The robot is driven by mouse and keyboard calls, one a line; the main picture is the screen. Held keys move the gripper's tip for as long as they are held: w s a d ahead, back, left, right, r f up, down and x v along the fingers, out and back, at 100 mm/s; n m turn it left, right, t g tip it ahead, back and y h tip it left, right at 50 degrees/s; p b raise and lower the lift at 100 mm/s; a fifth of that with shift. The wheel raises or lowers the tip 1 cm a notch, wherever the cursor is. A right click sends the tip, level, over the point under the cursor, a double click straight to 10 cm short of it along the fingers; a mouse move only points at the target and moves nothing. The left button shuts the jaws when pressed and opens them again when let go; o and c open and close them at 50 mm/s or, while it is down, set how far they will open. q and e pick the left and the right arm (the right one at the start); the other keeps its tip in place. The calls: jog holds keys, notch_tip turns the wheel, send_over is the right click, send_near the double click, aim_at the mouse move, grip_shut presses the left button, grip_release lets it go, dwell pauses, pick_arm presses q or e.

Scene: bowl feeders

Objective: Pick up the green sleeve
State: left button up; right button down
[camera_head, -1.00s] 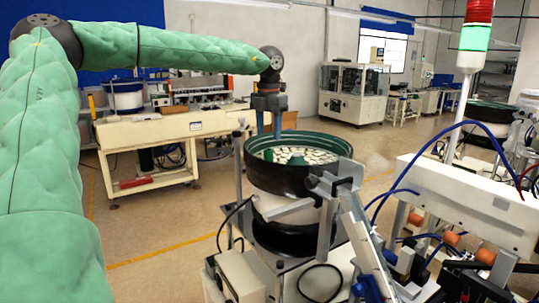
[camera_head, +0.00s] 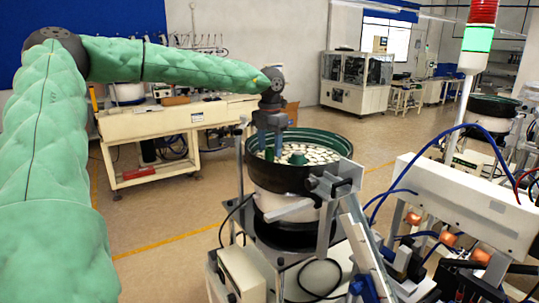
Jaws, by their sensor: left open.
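A bowl feeder (camera_head: 285,180) with a black outside and green inner rim holds many pale parts. Two small dark green pieces stand among them: one green piece (camera_head: 297,159) stands clear, the other green piece (camera_head: 269,154) is at the left, by my fingertips. I cannot tell which is the sleeve from their shapes. My left gripper (camera_head: 271,150) is open and points down into the left side of the bowl. Its fingers appear to be on either side of the left green piece; contact cannot be told. My right gripper is not in view.
The bowl's rim surrounds the fingers. A metal bracket and chute (camera_head: 335,188) stand at its front right. A white machine (camera_head: 470,200) with blue hoses and a signal tower (camera_head: 475,45) are on the right. A cream workbench (camera_head: 160,122) stands behind at left.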

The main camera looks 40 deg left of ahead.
pick_arm(q)
jog(key=shift+c, duration=0.2)
jog(key=c, duration=1)
